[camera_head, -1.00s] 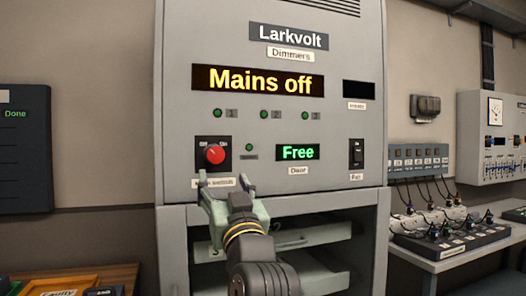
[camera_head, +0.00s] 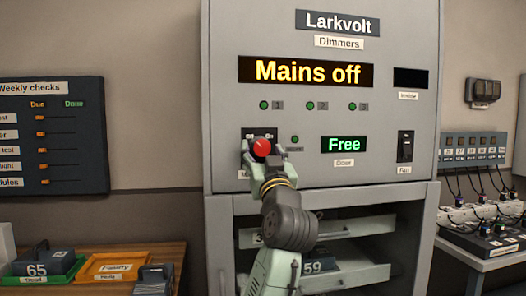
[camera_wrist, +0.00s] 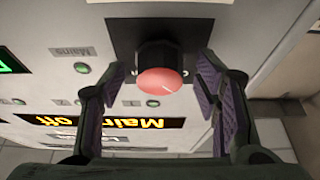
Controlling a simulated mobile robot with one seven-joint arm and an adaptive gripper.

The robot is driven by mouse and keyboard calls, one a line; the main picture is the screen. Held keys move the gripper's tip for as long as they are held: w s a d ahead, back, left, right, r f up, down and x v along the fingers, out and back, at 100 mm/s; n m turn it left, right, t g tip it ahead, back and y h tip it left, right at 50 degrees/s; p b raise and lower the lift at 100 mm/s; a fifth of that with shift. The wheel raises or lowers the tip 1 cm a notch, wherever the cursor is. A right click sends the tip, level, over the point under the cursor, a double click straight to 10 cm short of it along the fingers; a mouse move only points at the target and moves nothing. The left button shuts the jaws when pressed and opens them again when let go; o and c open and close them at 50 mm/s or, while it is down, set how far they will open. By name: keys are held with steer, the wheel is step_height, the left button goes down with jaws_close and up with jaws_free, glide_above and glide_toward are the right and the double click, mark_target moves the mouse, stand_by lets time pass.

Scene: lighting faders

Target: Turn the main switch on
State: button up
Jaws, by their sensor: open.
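The main switch is a red rotary knob (camera_head: 262,147) on a black plate on the grey dimmer cabinet (camera_head: 225,110). Its plate is marked Off and On, partly hidden by my gripper. The display (camera_head: 306,71) above reads "Mains off". My gripper (camera_head: 264,157) is open at the knob, one finger on each side. In the wrist view, upside down, the knob (camera_wrist: 162,79) sits between the open fingers (camera_wrist: 160,84), with gaps showing on both sides. A white mark shows on the knob's face.
A green-lit "Free" door display (camera_head: 344,144) and a black fan switch (camera_head: 405,146) are to the right on the panel. Partly open drawers (camera_head: 355,227) are below. A wooden bench (camera_head: 165,256) with trays stands left, and a bench with cables (camera_head: 480,262) right.

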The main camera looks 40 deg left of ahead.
steer(key=shift+c, duration=0.3)
steer(key=c, duration=1.1)
steer(key=shift+m+t+h, duration=0.3)
steer(key=shift+m, duration=0.1)
steer(key=m, duration=0.2)
steer(key=m+t+h, duration=0.1)
steer(key=m, duration=0.1)
steer(key=m+h, duration=0.1)
steer(key=m, duration=0.1)
steer(key=shift+s+a+r+m+t+p, duration=0.1)
steer(key=shift+s+a+m+t+p, duration=0.1)
steer(key=shift+s+m+t+p, duration=0.15)
steer(key=m+h, duration=0.1)
steer(key=m, duration=0.1)
steer(key=m+t+h+p, duration=0.1)
steer(key=m, duration=0.2)
steer(key=shift+a+r+h, duration=0.1)
steer(key=shift+r+h, duration=0.05)
steer(key=shift+h, duration=0.25)
steer(key=m+h, duration=0.1)
steer(key=m, duration=0.1)
steer(key=m+p, duration=0.1)
steer(key=m, duration=0.1)
steer(key=m+h, duration=0.1)
steer(key=m, duration=0.1)
steer(key=shift+r+g+h+p, duration=0.25)
steer(key=shift+h+p, duration=0.05)
steer(key=shift+s+r+m+g+h+p, duration=0.1)
steer(key=shift+m+g+h+p, duration=0.45)
steer(key=shift+m, duration=1.4)
